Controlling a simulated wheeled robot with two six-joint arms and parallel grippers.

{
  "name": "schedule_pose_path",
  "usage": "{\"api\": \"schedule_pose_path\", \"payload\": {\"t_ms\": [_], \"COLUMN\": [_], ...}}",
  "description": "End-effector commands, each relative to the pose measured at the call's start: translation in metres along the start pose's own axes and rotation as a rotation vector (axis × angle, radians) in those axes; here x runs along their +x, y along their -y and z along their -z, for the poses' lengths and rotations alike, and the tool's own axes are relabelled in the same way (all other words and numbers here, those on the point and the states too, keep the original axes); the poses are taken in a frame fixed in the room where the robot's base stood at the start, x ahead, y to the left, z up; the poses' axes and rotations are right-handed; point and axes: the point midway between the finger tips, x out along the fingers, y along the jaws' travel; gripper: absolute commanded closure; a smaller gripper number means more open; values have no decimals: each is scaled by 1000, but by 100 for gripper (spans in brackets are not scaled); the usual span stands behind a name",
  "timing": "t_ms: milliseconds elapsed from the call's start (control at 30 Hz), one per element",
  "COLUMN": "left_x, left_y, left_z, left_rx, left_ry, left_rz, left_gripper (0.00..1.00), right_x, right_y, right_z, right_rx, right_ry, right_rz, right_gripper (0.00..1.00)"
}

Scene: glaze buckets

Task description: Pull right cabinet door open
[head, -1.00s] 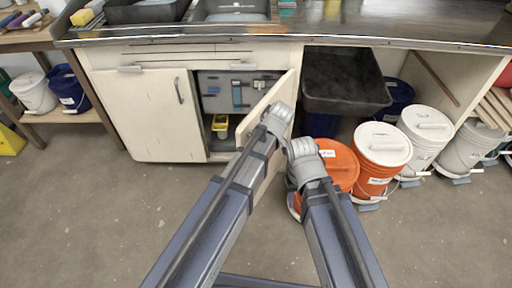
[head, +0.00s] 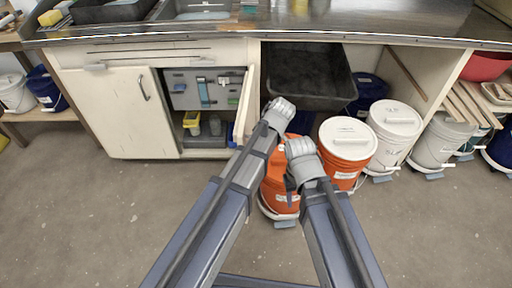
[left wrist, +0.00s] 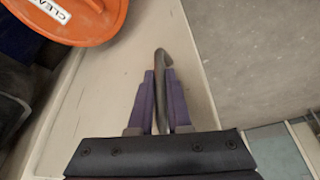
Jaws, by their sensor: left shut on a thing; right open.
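The right cabinet door (head: 247,105) stands open, swung outward from its right side and seen almost edge-on in the head view. In the left wrist view its pale panel (left wrist: 110,85) runs behind the fingers. My left gripper (left wrist: 159,85) is shut on the dark door handle (left wrist: 161,58), which shows between its two purple fingers. In the head view the left wrist (head: 280,112) hides the handle and part of the door. My right gripper (head: 296,180) is open and empty, in front of the orange buckets.
The left cabinet door (head: 105,112) is shut. Inside the cabinet are a pegboard (head: 180,88) and a yellow item (head: 192,120). An orange bucket (head: 345,148) and white buckets (head: 395,120) stand right of the door. The floor (head: 110,220) at front left is clear.

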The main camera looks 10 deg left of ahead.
Motion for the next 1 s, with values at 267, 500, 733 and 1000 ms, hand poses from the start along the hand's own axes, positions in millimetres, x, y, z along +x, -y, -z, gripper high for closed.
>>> {"api": "schedule_pose_path", "payload": {"t_ms": [267,500,733,1000], "left_x": [0,0,0,-11], "left_y": [0,0,0,0], "left_z": [-1,0,0,1], "left_rx": [2,1,1,2], "left_ry": [3,2,1,1], "left_rz": [1,0,0,-1], "left_gripper": [100,57,54,54], "right_x": [0,0,0,-10], "right_y": [0,0,0,-1], "right_z": [0,0,0,-1], "right_rx": [0,0,0,0], "right_ry": [0,0,0,0], "right_rz": [0,0,0,0], "right_gripper": [50,50,50,50]}}
